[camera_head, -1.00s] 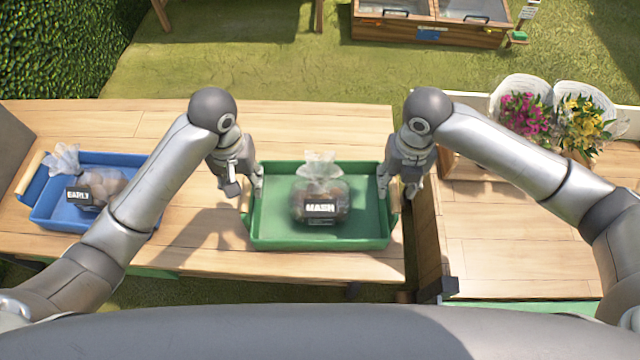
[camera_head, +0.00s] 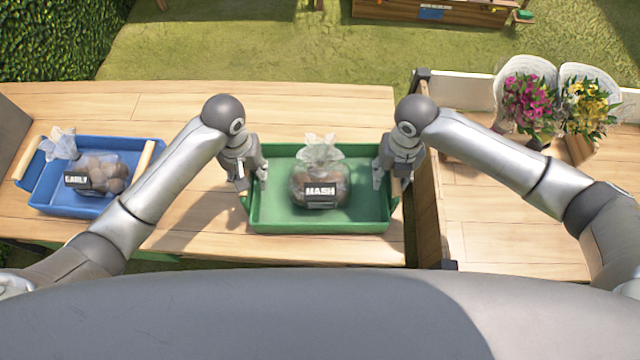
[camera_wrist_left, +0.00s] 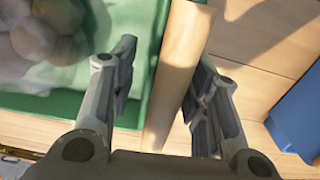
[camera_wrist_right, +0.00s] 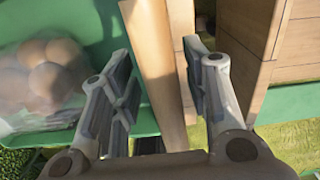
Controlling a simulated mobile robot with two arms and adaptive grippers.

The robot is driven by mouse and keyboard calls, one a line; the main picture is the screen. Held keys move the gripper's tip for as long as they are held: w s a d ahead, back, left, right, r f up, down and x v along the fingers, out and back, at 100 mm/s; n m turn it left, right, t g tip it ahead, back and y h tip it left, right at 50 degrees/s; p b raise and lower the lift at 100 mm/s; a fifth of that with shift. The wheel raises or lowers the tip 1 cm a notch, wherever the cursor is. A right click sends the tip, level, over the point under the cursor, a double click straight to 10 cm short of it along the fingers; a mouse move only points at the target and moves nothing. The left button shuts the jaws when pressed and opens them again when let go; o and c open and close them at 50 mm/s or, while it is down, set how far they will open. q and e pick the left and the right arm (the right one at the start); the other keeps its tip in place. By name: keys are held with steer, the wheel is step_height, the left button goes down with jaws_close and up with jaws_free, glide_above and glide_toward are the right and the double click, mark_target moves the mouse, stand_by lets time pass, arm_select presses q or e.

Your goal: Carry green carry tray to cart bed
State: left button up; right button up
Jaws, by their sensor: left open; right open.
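The green carry tray (camera_head: 350,225) sits level on the wooden table, holding a clear bag of potatoes (camera_head: 318,185) labelled MASH. My left gripper (camera_head: 251,182) is at the tray's left end; in the left wrist view its open fingers stand either side of the wooden handle (camera_wrist_left: 178,75). My right gripper (camera_head: 391,180) is at the right end; in the right wrist view its open fingers straddle the other handle (camera_wrist_right: 155,75). Neither has closed on a handle. The cart bed (camera_head: 500,225) appears to be the planked surface at the right, behind a wooden side board (camera_head: 428,205).
Pink flowers (camera_head: 530,100) and yellow flowers (camera_head: 588,110) stand at the cart's far side. The cart's near planks are clear.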

mark_target(253, 182)
arm_select(q)
steer(key=shift+f, duration=1.85)
arm_select(e)
steer(key=shift+f, duration=1.85)
arm_select(q)
steer(key=shift+c, duration=0.3)
arm_select(e)
steer(key=shift+c, duration=0.3)
arm_select(q)
jaws_close()
arm_select(e)
jaws_close()
arm_select(q)
steer(key=shift+r, duration=0.1)
arm_select(e)
steer(key=shift+r, duration=0.1)
